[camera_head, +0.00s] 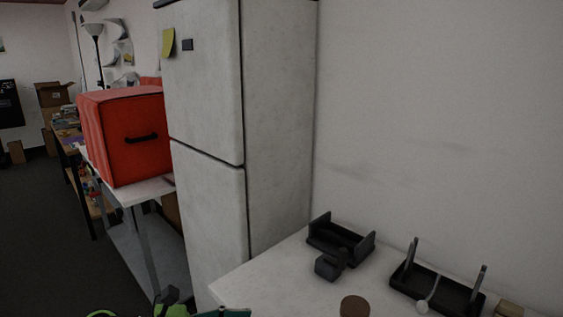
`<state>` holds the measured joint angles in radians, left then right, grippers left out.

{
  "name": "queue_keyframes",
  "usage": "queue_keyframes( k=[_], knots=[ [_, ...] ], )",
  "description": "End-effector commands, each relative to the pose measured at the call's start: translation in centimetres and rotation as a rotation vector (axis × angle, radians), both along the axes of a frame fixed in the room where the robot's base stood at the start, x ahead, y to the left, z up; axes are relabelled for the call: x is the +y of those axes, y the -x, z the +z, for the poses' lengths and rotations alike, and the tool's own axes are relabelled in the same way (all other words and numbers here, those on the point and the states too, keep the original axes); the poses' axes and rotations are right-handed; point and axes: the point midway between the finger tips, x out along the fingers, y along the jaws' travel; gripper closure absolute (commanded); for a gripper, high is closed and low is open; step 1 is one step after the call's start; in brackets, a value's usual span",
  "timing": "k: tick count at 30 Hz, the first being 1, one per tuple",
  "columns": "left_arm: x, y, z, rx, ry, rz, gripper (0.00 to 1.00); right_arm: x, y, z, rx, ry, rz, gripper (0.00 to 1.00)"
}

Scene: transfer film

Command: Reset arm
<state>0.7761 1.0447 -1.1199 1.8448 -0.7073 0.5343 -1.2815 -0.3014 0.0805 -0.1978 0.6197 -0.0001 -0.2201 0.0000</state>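A dark grey part (172,301) pokes in at the bottom edge, left of centre. It may be my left gripper, but it is cut off and its fingers cannot be made out. Beside it a bright green curved edge (101,313) and a teal piece (222,313) show only as slivers. I cannot tell what they belong to, or whether the dark part touches them. No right gripper or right arm is in view.
A white table (262,282) at lower right holds two black holders (345,243) (453,294), a small dark block (327,268) and a brown round piece (355,306). A fridge (207,190) stands behind. Further left, a red box (118,153) sits on another table.

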Motion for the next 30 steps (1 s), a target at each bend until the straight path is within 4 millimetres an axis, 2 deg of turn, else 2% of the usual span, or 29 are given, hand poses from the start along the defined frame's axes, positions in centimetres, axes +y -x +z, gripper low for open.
queue_keyframes(
  k=[6,10,14,17,20,23,26,27,30],
  knots=[
    [-3.5,-0.8,2.0,0.14,0.205,0.136,0.42,-0.6,-0.2,0.0,-0.002,0.007,0.0,0.65],
    [-5.1,-1.6,3.5,0.276,0.376,0.255,0.42,-0.7,-0.2,0.0,-0.003,0.008,0.001,0.65],
    [-5.6,-2.8,4.7,0.486,0.608,0.428,0.42,-0.4,-0.2,0.0,-0.002,0.005,0.002,0.65],
    [-4.2,-3.8,4.5,0.731,0.85,0.622,0.42,0.0,-0.2,0.0,-0.002,0.001,0.001,0.65],
    [-1.1,-4.2,2.0,1.013,1.106,0.858,0.42,0.3,-0.2,0.0,-0.002,-0.003,0.001,0.65],
    [2.8,-2.7,-2.5,1.293,1.349,1.119,0.42,0.6,-0.2,0.0,-0.003,-0.007,0.002,0.65],
    [6.5,1.0,-8.0,1.545,1.571,1.404,0.42,0.6,-0.2,0.0,-0.002,-0.008,0.002,0.65],
    [7.7,2.9,-10.0,1.624,1.645,1.512,0.42,0.6,-0.2,0.0,-0.002,-0.008,0.002,0.65],
    [9.8,7.4,-13.7,1.763,1.789,1.742,0.42,0.6,-0.2,0.0,-0.002,-0.008,0.002,0.65]
  ],
)
